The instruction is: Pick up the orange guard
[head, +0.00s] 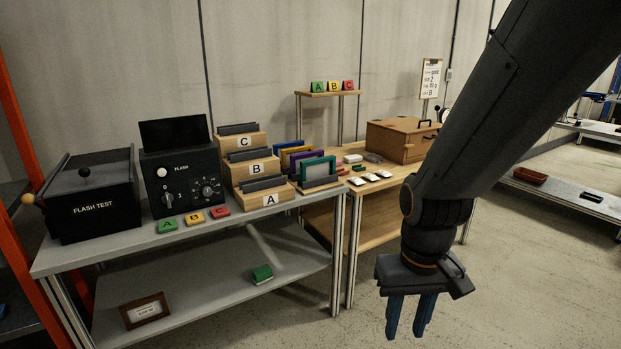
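No piece is clearly marked as the orange guard. A rack on the grey table holds several thin upright coloured panels. One yellow-orange panel (297,150) stands in it, mostly hidden, between a blue panel (287,145) behind and a purple panel (304,158) in front. A green panel (319,168) is at the front of the rack. My gripper (409,318) hangs at the right over the floor, pointing down, well apart from the rack. Its two blue fingers are apart with nothing between them.
Stepped wooden holders A (268,200), B and C stand left of the panels, beside a black flash unit (181,175) and a flash test box (92,195). A wooden box (400,141) sits on the wooden table. Floor around my gripper is clear.

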